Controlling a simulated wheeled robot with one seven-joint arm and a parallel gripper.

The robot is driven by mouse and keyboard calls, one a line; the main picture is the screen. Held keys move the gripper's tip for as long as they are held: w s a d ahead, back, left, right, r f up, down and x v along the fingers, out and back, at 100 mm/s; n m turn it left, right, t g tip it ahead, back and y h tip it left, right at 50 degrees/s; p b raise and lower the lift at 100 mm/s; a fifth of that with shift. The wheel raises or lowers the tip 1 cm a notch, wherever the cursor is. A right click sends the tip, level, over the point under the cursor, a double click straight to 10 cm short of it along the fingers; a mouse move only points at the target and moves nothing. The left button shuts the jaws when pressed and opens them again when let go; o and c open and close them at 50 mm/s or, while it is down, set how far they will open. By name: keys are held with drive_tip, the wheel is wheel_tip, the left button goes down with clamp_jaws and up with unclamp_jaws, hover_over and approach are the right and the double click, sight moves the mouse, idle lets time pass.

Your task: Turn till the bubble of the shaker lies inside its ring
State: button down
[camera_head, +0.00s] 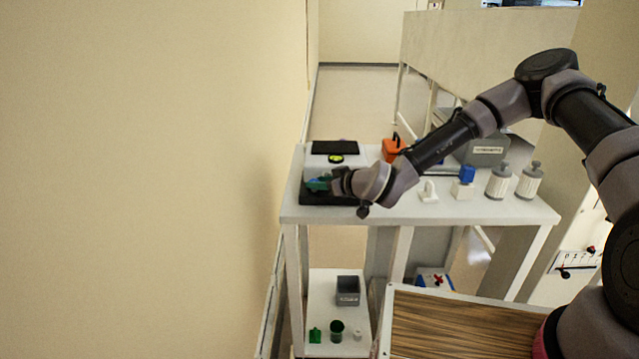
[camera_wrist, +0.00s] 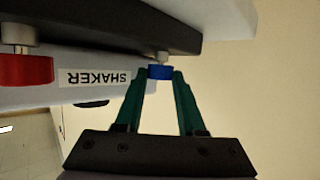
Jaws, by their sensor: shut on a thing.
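The shaker (camera_head: 349,161) is a white unit with dark parts at the left end of the white table. Its round yellow-green bubble level (camera_head: 336,158) faces up; the bubble's place against the ring is too small to tell. In the wrist view the shaker's body (camera_wrist: 190,72) carries an upside-down SHAKER label. My gripper (camera_wrist: 160,73) has its green fingers shut on a small blue knob (camera_wrist: 160,72) below a grey stem. A larger red knob (camera_wrist: 25,71) is at the left. In the head view my gripper (camera_head: 320,184) is at the shaker's front, hiding the knob.
On the table (camera_head: 450,210) stand an orange container (camera_head: 392,148), a white hook-shaped piece (camera_head: 428,192), a blue-topped piece (camera_head: 465,180) and two white bottles (camera_head: 499,181). A wall (camera_head: 150,180) is close on the left. A lower shelf holds a grey bin (camera_head: 347,290) and green items.

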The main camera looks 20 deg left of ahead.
drive_tip(key=m+t, duration=0.1)
drive_tip(key=m+t+h, duration=0.1)
drive_tip(key=h, duration=0.1)
drive_tip(key=shift+s+a+r+m+t, duration=0.2)
drive_tip(key=shift+s+a+m+t, duration=0.15)
drive_tip(key=shift+a+m+t, duration=0.05)
drive_tip(key=m+t+h, duration=0.1)
drive_tip(key=m+h, duration=0.1)
drive_tip(key=m+t+h, duration=0.1)
drive_tip(key=m+h, duration=0.1)
drive_tip(key=shift+s+a, duration=0.2)
drive_tip(key=shift+a, duration=0.2)
drive_tip(key=m+h, duration=0.1)
drive_tip(key=m+t+h, duration=0.1)
drive_tip(key=m+h, duration=0.2)
drive_tip(key=h, duration=0.1)
drive_tip(key=shift+a+f+m, duration=0.1)
drive_tip(key=shift+a+m, duration=0.25)
drive_tip(key=shift+m, duration=0.05)
drive_tip(key=shift+a+f+m+h, duration=0.1)
drive_tip(key=shift+a+m+h, duration=0.1)
drive_tip(key=shift+m+h, duration=1.7)
drive_tip(key=shift+g+h, duration=0.3)
drive_tip(key=shift+h, duration=0.2)
drive_tip(key=c, duration=0.8)
unclamp_jaws()
drive_tip(key=shift+w+f, duration=0.1)
